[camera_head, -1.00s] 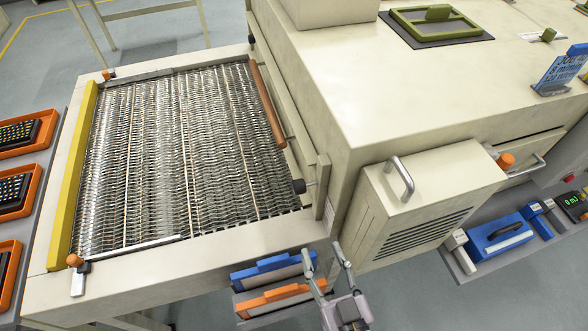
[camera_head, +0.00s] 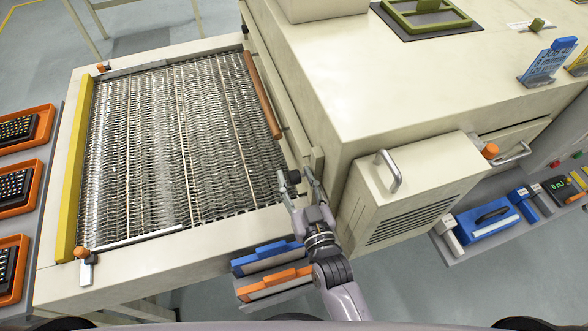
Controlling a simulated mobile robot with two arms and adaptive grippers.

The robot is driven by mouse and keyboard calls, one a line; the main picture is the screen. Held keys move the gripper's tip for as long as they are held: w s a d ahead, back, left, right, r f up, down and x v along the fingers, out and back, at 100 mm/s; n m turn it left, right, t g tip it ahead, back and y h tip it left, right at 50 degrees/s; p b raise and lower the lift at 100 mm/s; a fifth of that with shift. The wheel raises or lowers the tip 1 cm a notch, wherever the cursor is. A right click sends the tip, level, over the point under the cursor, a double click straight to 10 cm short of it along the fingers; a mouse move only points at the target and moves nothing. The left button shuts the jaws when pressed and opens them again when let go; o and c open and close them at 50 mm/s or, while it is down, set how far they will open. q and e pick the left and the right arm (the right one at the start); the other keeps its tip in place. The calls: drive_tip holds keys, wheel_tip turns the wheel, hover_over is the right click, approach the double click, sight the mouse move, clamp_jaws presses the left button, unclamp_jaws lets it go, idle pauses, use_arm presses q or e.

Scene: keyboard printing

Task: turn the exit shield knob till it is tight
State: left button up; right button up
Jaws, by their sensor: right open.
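The exit shield knob (camera_head: 294,176) is a small black knob at the near end of the oven's exit, beside a cream upright post. My right gripper (camera_head: 297,179) comes up from the bottom and is open. Its fingers are at the knob, one on each side as seen from here; whether they touch it I cannot tell. The fingers partly hide the knob and its shaft. My left gripper is not in view.
A metal mesh conveyor (camera_head: 180,150) lies left of the knob, with a brown roller (camera_head: 263,95) at the oven mouth. A vented cream box (camera_head: 400,200) with a handle stands close right. Blue and orange trays (camera_head: 268,256) hang below. Orange trays with keyboards (camera_head: 30,187) lie at far left.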

drive_tip(key=shift+x, duration=1)
clamp_jaws()
